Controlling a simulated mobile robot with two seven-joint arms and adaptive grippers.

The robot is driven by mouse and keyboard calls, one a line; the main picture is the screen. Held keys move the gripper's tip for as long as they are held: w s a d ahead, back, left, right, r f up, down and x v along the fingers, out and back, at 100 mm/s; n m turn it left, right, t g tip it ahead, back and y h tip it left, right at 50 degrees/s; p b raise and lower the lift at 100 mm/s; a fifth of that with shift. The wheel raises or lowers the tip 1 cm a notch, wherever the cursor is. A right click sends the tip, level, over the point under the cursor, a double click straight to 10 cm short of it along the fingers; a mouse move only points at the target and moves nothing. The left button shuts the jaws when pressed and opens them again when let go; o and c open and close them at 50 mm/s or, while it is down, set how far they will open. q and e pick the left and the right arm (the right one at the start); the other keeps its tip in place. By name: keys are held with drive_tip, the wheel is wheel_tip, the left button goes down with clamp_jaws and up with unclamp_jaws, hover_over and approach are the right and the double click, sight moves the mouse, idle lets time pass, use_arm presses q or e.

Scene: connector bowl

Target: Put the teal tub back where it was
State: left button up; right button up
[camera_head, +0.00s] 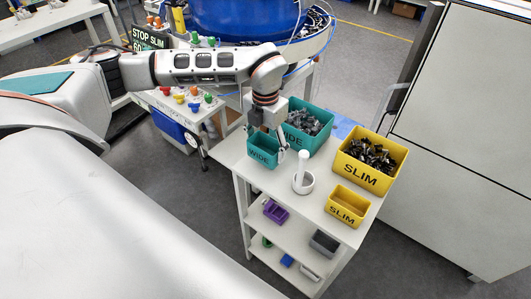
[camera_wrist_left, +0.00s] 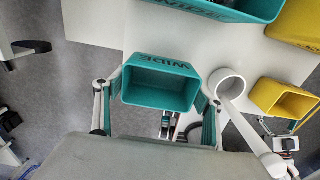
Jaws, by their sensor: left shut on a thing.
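The small teal tub (camera_head: 263,155), marked WIDE, is at the left edge of the white cart's top in the head view. It looks empty and upright. My left gripper (camera_head: 265,142) comes down from above and is shut on it. In the left wrist view the teal tub (camera_wrist_left: 160,87) sits between the two fingers, one on each side. I cannot tell whether its base touches the cart top.
A large teal bin (camera_head: 308,127) of connectors stands behind the tub. A white cup with a rod (camera_head: 303,184) is close on its right. A large yellow SLIM bin (camera_head: 368,163) and small yellow SLIM tub (camera_head: 347,206) stand farther right. The white cart top (camera_head: 232,157) has bare room at left.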

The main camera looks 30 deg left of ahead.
use_arm(q)
drive_tip(key=shift+f, duration=1.6)
drive_tip(key=shift+f, duration=0.2)
drive_tip(key=o, duration=1.2)
drive_tip(key=shift+c, duration=0.2)
drive_tip(key=shift+r, duration=0.2)
wheel_tip(320, 180, up, 12)
drive_tip(key=shift+b, duration=0.3)
